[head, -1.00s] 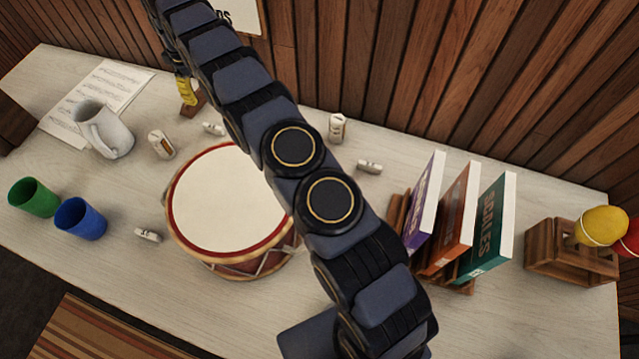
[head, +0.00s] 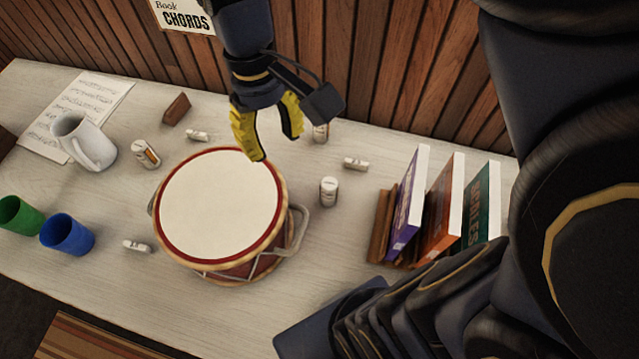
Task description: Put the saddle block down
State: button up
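A small brown wooden block (head: 176,108), which I take to be the saddle block, rests on the table toward the back left, near the wall. Nothing is touching it. My gripper (head: 274,147) has yellow fingers spread apart with nothing between them. It hangs to the right of the block, above the back edge of the drum as seen in the head view. Its height above the table is hard to tell.
A drum (head: 217,208) stands mid-table. Small white bottles stand or lie around it, including one (head: 328,191) to its right. A white mug (head: 83,141), green cup (head: 19,216) and blue cup (head: 67,235) are left; books (head: 409,205) stand right.

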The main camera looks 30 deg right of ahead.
jog(key=s+f+m, duration=0.1)
jog(key=s+f, duration=0.1)
jog(key=s, duration=0.9)
jog(key=shift+s+d+m, duration=0.4)
jog(key=shift+a, duration=0.1)
